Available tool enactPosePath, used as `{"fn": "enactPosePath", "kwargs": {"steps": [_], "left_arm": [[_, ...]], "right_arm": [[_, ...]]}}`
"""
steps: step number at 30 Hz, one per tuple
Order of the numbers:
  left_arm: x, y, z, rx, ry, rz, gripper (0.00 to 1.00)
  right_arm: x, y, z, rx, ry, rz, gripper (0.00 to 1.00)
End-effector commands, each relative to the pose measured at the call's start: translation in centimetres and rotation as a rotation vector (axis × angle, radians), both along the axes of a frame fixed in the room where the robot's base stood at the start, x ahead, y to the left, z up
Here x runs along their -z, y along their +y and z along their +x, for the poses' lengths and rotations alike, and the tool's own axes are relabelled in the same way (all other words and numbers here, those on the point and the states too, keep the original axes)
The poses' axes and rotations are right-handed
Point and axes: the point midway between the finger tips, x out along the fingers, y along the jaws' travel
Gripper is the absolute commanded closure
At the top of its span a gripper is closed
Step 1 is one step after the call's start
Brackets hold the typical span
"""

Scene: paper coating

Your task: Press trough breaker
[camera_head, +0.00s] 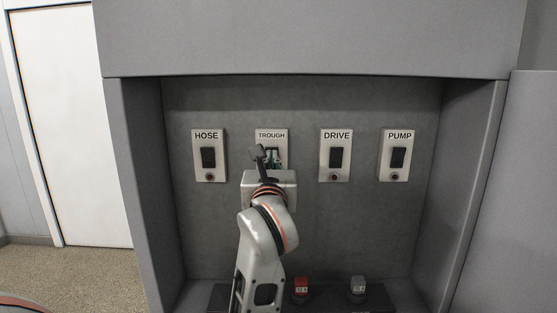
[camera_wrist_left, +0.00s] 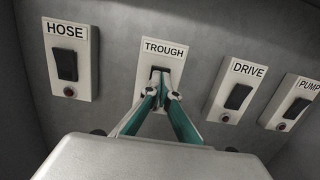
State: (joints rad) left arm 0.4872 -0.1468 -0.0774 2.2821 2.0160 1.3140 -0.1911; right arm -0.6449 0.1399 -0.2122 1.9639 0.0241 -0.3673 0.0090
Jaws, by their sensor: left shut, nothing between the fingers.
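The trough breaker (camera_head: 271,134) is a pale plate labelled TROUGH on the grey back panel, second from the left. My left arm and gripper cover its lower part in the head view. In the left wrist view the trough breaker (camera_wrist_left: 163,50) shows with its dark rocker switch partly hidden behind the fingertips. My left gripper (camera_head: 271,156) is shut and empty, with its tips at the switch. In the left wrist view the teal-sided fingers of the left gripper (camera_wrist_left: 162,82) meet in front of the rocker; I cannot tell whether they touch it. My right gripper is not in view.
The HOSE breaker (camera_head: 208,156) is to the left, and the DRIVE breaker (camera_head: 335,156) and PUMP breaker (camera_head: 397,156) are to the right. Recess walls (camera_head: 471,180) flank the panel. A red block (camera_head: 301,287) and a grey block (camera_head: 358,287) stand low in the recess.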

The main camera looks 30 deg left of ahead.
Motion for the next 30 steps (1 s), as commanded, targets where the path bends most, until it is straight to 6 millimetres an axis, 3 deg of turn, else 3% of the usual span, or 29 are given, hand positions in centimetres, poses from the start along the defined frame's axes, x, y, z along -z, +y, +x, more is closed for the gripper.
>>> {"fn": "enactPosePath", "kwargs": {"steps": [30], "left_arm": [[-0.39,0.43,0.58,0.002,0.001,-0.002,1.00]], "right_arm": [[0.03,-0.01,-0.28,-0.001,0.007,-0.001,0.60]]}}
